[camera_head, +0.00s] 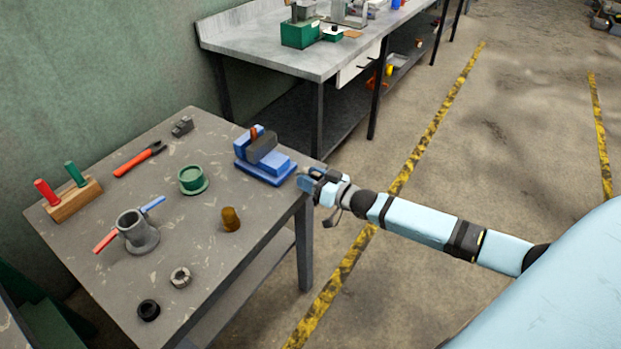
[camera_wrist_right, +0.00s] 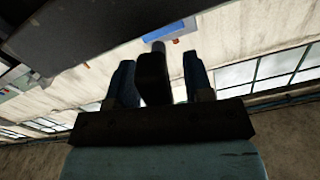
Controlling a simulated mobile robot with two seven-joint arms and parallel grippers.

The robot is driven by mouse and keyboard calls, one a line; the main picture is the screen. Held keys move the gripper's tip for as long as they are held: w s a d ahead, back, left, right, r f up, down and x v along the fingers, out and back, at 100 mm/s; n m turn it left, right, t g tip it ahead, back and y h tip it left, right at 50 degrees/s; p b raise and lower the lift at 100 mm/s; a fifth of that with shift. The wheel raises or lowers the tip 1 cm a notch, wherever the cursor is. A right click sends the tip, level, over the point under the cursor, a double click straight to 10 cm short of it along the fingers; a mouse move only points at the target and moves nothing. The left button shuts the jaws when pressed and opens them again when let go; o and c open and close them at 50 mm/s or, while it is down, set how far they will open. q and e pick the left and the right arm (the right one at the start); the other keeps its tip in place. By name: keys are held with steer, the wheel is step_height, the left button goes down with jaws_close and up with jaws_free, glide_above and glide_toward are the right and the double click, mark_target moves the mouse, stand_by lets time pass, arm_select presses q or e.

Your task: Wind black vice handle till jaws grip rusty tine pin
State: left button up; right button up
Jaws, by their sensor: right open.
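The blue vice (camera_head: 264,177) stands at the right corner of the near bench. The rusty pin (camera_head: 254,131) stands upright at its dark jaws, and I cannot tell whether they touch it. My right gripper (camera_head: 309,182) is open just right of the vice, off the bench edge. In the right wrist view, the open fingers (camera_wrist_right: 158,62) have a dark block between them, and I cannot tell whether it is the handle. A bit of blue, likely the vice (camera_wrist_right: 168,35), shows beyond. The black handle is not clearly visible in the head view. My left gripper is out of view.
The near bench (camera_head: 185,235) also holds a green round pot (camera_head: 192,180), a grey cup-like fixture (camera_head: 137,232), a brown piece (camera_head: 231,219), a red-handled tool (camera_head: 138,160) and a wooden block (camera_head: 74,200). A longer bench (camera_head: 265,50) stands behind. Floor to the right is clear.

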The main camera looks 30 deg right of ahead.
jaws_close()
steer(key=shift+r+m+p, duration=0.1)
steer(key=shift+m+p, duration=0.3)
steer(key=shift+p, duration=0.1)
jaws_free()
steer(key=v, duration=1.3)
steer(key=shift+s, duration=0.35)
steer(key=shift+d, duration=0.1)
